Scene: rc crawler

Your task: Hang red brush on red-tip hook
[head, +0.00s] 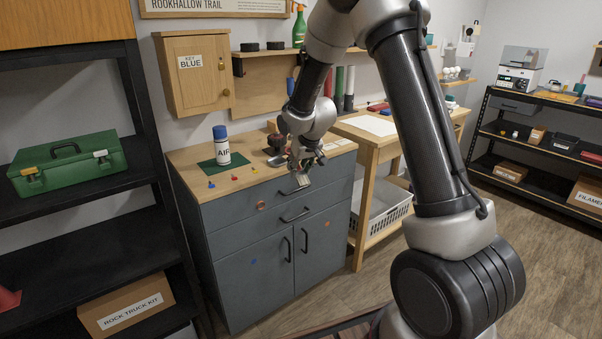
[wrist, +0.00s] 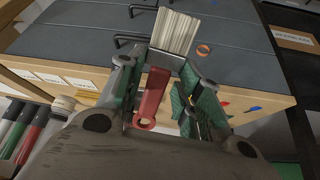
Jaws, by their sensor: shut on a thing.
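The red brush has a red handle (wrist: 152,98) with a hole near its end and pale bristles. In the wrist view it sits between the green-padded fingers of my gripper (wrist: 160,78), with the bristles pointing away from the palm. In the head view my gripper (head: 294,163) is in front of the right part of the counter, with the bristles (head: 304,180) below it by the top drawer. A small red tip (head: 234,177) shows near the counter's front edge, between a blue tip (head: 211,185) and a yellow tip (head: 253,171). The hooks' shape is too small to tell.
A white AIR can (head: 222,150) stands on a green mat (head: 207,164) behind the tips. The grey cabinet (head: 240,240) has protruding drawer handles. Dark items sit on the counter behind my gripper. A wooden table (head: 372,134) stands to the right.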

